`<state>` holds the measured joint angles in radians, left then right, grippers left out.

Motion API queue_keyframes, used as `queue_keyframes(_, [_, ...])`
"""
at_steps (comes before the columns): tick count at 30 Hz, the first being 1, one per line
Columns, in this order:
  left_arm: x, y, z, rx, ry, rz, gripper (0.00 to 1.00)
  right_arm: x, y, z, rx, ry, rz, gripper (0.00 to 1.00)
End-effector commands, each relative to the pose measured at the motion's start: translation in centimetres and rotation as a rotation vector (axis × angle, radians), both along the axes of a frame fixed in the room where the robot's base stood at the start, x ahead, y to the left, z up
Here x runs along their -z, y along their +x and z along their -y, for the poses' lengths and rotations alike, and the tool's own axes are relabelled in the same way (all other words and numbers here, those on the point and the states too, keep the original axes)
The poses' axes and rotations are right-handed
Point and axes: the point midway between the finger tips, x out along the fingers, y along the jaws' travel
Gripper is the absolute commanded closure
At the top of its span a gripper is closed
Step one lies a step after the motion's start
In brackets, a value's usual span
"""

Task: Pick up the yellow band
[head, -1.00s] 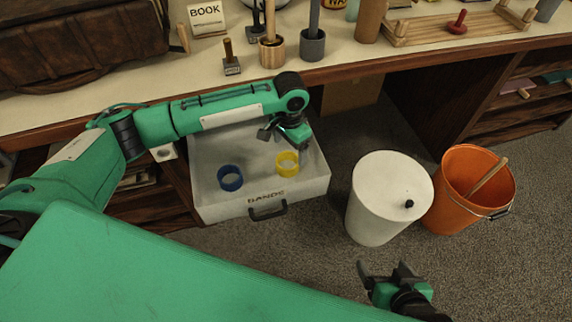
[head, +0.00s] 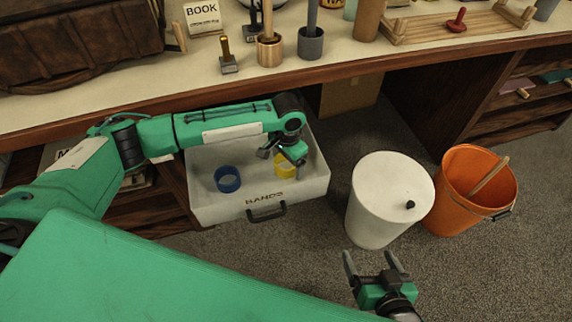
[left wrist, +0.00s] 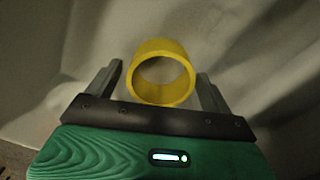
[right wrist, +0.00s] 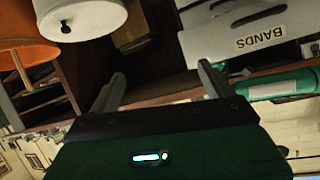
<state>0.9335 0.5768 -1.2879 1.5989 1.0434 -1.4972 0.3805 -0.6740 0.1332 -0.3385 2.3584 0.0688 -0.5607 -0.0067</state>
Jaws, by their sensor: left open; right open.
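The yellow band (head: 284,166) is a short ring standing in the pale open drawer marked BANDS (head: 214,207). In the head view my left gripper (head: 283,160) is over the drawer and partly covers the band. In the left wrist view the yellow band (left wrist: 160,73) is between the two spread fingers of my left gripper (left wrist: 160,85), with a gap visible toward the right finger. Whether the fingers reach down around it, I cannot tell. A blue band (head: 228,179) sits to its left in the drawer. My right gripper (head: 373,262) is open and empty, over the floor.
A white bin with a lid (head: 378,215) and an orange bucket (head: 450,200) stand on the floor right of the drawer. The desk top (head: 110,93) is behind the drawer, with a book, posts and a wooden rack on it.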

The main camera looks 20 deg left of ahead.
Motion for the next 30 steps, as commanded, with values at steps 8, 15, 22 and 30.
queue_keyframes(8, [0.0,0.0,0.0,0.0,0.001,-0.001,0.59,0.0,0.0,0.0,0.0,-0.001,-0.002,0.17])
queue_keyframes(15, [0.0,0.0,0.0,0.0,0.001,-0.001,0.64,0.0,0.0,0.0,-0.001,-0.001,-0.003,0.17])
queue_keyframes(22, [-0.9,0.0,0.0,0.0,0.001,-0.001,0.64,0.1,-0.2,0.1,-0.002,-0.011,-0.021,0.17])
queue_keyframes(30, [-5.5,0.1,0.0,0.0,-0.001,0.002,0.64,-0.2,-0.3,2.3,0.013,-0.09,-0.139,0.17])
